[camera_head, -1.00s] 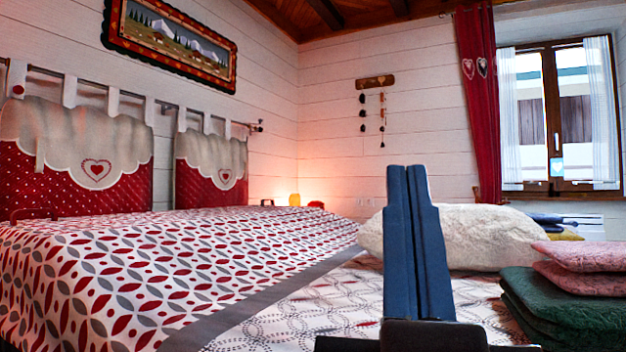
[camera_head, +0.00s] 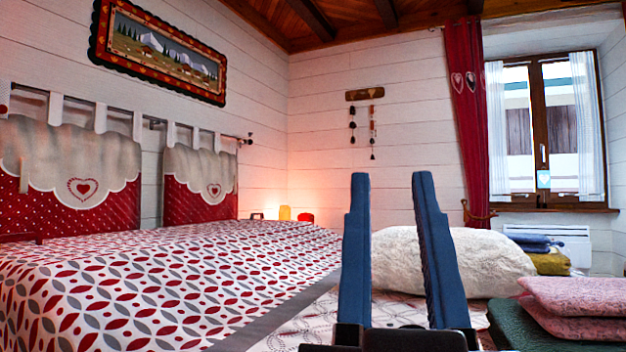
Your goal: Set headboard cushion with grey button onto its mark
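Two headboard cushions hang from a rail on the left wall, red dotted below and beige scalloped above, each with a heart. The left headboard cushion (camera_head: 105,212) is nearer and cut by the picture edge. The right headboard cushion (camera_head: 185,203) hangs beyond it. I cannot make out a grey button on either, nor a mark. A small beige tab shows on the left cushion. My gripper (camera_head: 392,178) points up in front of the camera, its two blue fingers apart with nothing between them. It is well to the right of both cushions.
The patterned bed (camera_head: 160,285) fills the left and middle. A fluffy white pillow (camera_head: 490,262) lies behind my gripper. Pink cushions (camera_head: 575,297) are stacked on a green one (camera_head: 520,325) at right. A yellow lamp (camera_head: 284,212) and red object (camera_head: 305,217) stand beyond the bed.

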